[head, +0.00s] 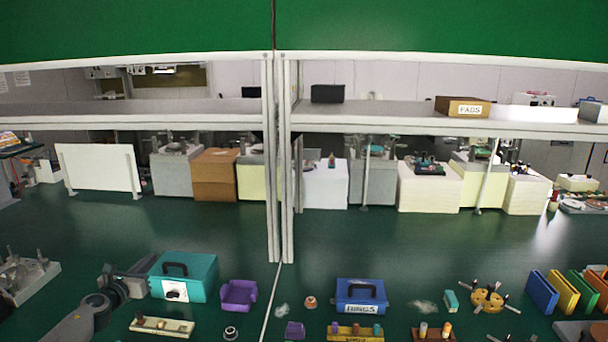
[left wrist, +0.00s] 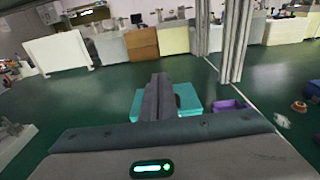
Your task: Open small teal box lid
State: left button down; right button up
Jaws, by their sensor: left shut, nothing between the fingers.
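The small teal box (head: 200,275) stands on the green bench at the lower left of the head view. It has a black handle on its lid (head: 190,262) and a white label on its front. The lid looks closed. My left gripper (head: 148,266) is at the box's left side, near its upper edge; I cannot tell whether it touches. In the left wrist view its fingers (left wrist: 158,95) are together and empty, and hide the middle of the teal box (left wrist: 187,98). My right gripper is in neither view.
A purple tray (head: 239,295) lies right of the teal box. A blue box (head: 361,296) stands further right. A wooden block with pegs (head: 162,327) lies in front. A metal fixture (head: 28,278) stands at the far left. The bench behind the teal box is clear.

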pick_arm(q)
jog(key=s+d+f+n+y, duration=0.2)
jog(key=s+d+f+n, duration=0.8)
jog(key=d+f+n, duration=0.15)
jog(key=s+d+f+n+g+y, duration=0.1)
jog(key=s+d+f+n+g, duration=0.15)
jog(key=s+f+n, duration=0.35)
jog(key=s+d+f+n+g+y, duration=0.1)
jog(key=s+d+n+g, duration=0.2)
jog(key=s, duration=0.6)
jog(key=s+d+f+n+g+h, duration=0.1)
jog(key=s+d+n+g, duration=0.3)
jog(key=s, duration=0.9)
jog(key=s+d+f+n+g+h, duration=0.1)
jog(key=s+n, duration=0.5)
jog(key=s, duration=0.6)
jog(key=s+d+f+n+g+h, duration=0.1)
jog(key=s+d+n+g, duration=0.3)
jog(key=s, duration=0.9)
notch_tip(320, 180, down, 30)
jog(key=s+a+f+b, duration=0.1)
jog(key=a, duration=0.1)
jog(key=s+a+f+g+b, duration=0.1)
jog(key=s+a+f, duration=0.2)
jog(key=s+f, duration=1.4)
jog(key=shift+s+f+b, duration=0.35)
jog(key=shift+s+f, duration=0.05)
jog(key=shift+s, duration=0.05)
jog(key=shift+g, duration=0.25)
